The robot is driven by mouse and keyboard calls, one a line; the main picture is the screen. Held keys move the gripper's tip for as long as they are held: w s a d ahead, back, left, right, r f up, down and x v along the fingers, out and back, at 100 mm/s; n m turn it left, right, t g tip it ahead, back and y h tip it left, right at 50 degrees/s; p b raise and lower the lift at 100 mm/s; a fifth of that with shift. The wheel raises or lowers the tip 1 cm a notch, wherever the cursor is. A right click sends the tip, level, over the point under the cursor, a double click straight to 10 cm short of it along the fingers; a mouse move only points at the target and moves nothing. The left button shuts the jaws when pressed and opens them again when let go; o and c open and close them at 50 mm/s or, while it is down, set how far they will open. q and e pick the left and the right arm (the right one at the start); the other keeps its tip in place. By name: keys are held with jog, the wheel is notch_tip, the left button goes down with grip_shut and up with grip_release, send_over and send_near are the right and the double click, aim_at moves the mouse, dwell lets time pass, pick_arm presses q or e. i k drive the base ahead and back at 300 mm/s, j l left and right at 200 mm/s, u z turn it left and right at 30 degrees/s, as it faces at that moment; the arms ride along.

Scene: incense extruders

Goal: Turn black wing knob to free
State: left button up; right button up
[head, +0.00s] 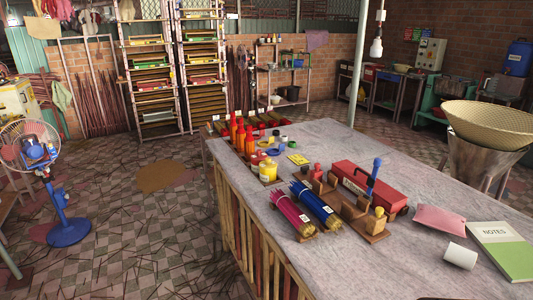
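I cannot make out a black wing knob in the head view. Neither of my grippers shows in it. A dark sliver lies at the bottom edge of the picture, too little to tell what it is.
A grey-topped table (345,272) holds incense bundles in pink (291,214) and blue (317,204), a red toolbox (370,184), bottles, a pink pouch (438,219), a white cup (460,256) and a green notebook (505,247). A woven basket (490,122) stands right; a blue fan (66,230) left. Tiled floor lies between.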

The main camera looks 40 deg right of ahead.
aim_at(304, 169)
jog(key=i+z, duration=0.5)
jog(key=i+j+z, duration=0.3)
jog(key=i+z, duration=0.15)
jog(key=i, duration=0.1)
